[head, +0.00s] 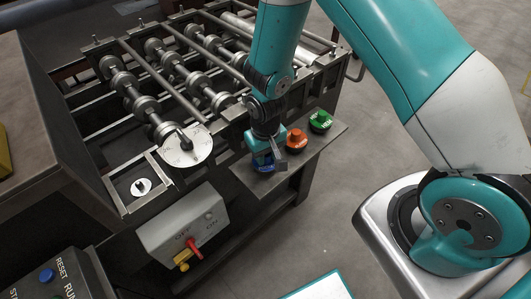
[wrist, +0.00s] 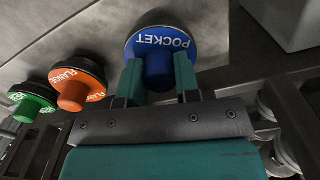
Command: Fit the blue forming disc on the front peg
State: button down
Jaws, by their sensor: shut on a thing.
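The blue forming disc (wrist: 160,42), marked POCKET, is in my gripper (wrist: 160,80). The jaws are shut on its blue hub, one finger on each side. In the head view the blue disc (head: 263,165) is low at the left part of the side shelf, partly hidden by my gripper (head: 266,148). I cannot tell if it touches the shelf. A small pale round plate with a short dark peg (head: 140,187) sits in a square frame at the machine's front corner. A larger pale marked disc (head: 184,146) is at the end of a roller shaft.
An orange disc marked FLANGE (head: 296,140) and a green disc (head: 320,121) stand on the side shelf (head: 240,181), right of the blue one. Roller shafts (head: 165,80) fill the machine top. A switch box with a red handle (head: 193,243) hangs below its front edge.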

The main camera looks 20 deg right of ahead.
jog(key=shift+c, duration=1.8)
grip_release()
jog(key=shift+r+p, duration=3.45)
jog(key=shift+r, duration=1.1)
